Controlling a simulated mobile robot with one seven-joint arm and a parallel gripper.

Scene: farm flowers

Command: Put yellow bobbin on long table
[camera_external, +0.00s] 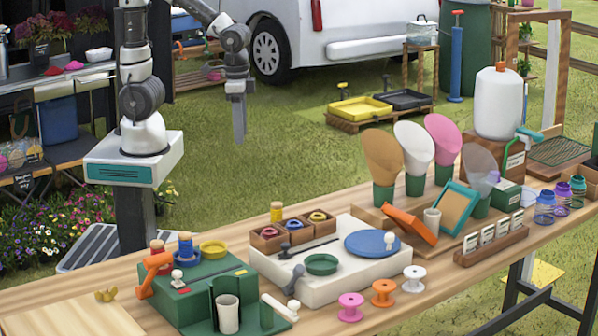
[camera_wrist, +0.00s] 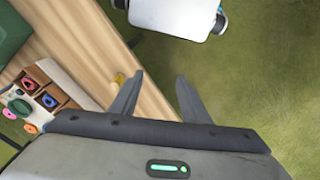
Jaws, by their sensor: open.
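A small yellow bobbin (camera_external: 277,212) stands upright by the back edge of the long wooden table (camera_external: 440,300), behind the small wooden boxes. In the wrist view a yellow thing (camera_wrist: 119,79), which looks like the same bobbin, shows on the bare wood of the long table (camera_wrist: 85,40), left of my left finger. My gripper (camera_external: 239,138) is open and empty. It hangs pointing down over the grass beyond the table's back edge, higher than the bobbin and apart from it. In the wrist view its two fingers (camera_wrist: 161,80) have only grass and table edge behind them.
Wooden boxes (camera_external: 268,239) with coloured rings sit on a white board (camera_external: 340,284). A green case (camera_external: 195,292) stands to the left. Pink (camera_external: 350,307), orange (camera_external: 383,293) and white (camera_external: 413,279) bobbins line the front edge. Grass lies open behind the table.

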